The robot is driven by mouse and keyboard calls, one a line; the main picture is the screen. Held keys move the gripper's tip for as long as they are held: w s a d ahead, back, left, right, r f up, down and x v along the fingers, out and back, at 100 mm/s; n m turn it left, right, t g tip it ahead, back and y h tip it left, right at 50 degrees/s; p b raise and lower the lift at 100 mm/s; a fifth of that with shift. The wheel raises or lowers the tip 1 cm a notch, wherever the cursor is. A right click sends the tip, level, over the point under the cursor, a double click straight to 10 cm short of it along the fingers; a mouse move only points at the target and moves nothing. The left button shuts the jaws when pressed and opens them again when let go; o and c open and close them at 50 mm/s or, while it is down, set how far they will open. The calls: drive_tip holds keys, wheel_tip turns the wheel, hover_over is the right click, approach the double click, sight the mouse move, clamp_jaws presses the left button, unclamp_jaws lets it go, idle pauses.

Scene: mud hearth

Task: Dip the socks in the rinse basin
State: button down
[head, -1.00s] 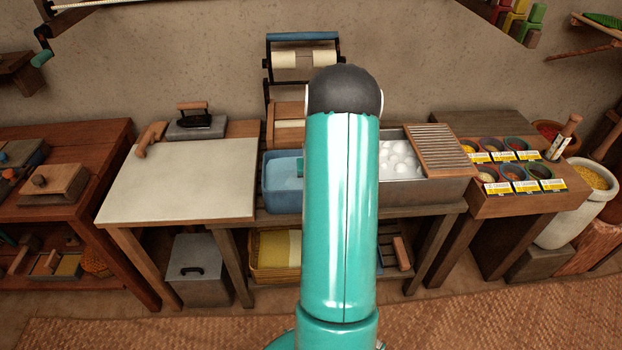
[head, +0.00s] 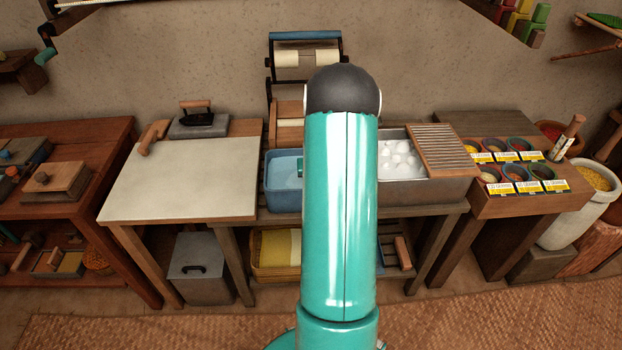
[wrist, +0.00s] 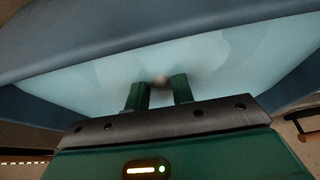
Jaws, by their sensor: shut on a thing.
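The rinse basin is a blue tub (head: 283,201) with pale blue water, left of my arm in the head view. It fills most of the wrist view, where its blue wall (wrist: 130,30) runs across the top. My gripper (wrist: 160,86) is over the basin, its two green fingers against the water. A small pale tan bit, which I take for the socks (wrist: 160,79), shows between the fingertips; the rest is hidden. I cannot tell how deep it is in the water. In the head view, my arm hides most of the gripper.
A metal sink (head: 425,190) with white foam and a ribbed washboard (head: 443,150) stands right of my arm. A pale board (head: 180,180) with an iron (head: 197,118) lies to the left. A wringer with rollers (head: 305,58) stands behind the basin.

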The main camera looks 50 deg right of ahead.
drive_tip(key=shift+s+d+r, duration=0.15)
drive_tip(key=shift+s+d, duration=0.05)
drive_tip(key=shift+w+a+f, duration=0.6)
drive_tip(key=shift+w+a, duration=0.2)
drive_tip(key=shift+w, duration=0.1)
drive_tip(key=shift+s+d+r, duration=0.6)
drive_tip(key=shift+s+d, duration=0.2)
drive_tip(key=shift+s, duration=0.1)
drive_tip(key=shift+w+a+f, duration=0.6)
drive_tip(key=shift+w+a, duration=0.2)
drive_tip(key=shift+w, duration=0.1)
idle(0.4)
wheel_tip(320, 180, up, 19)
idle(1.6)
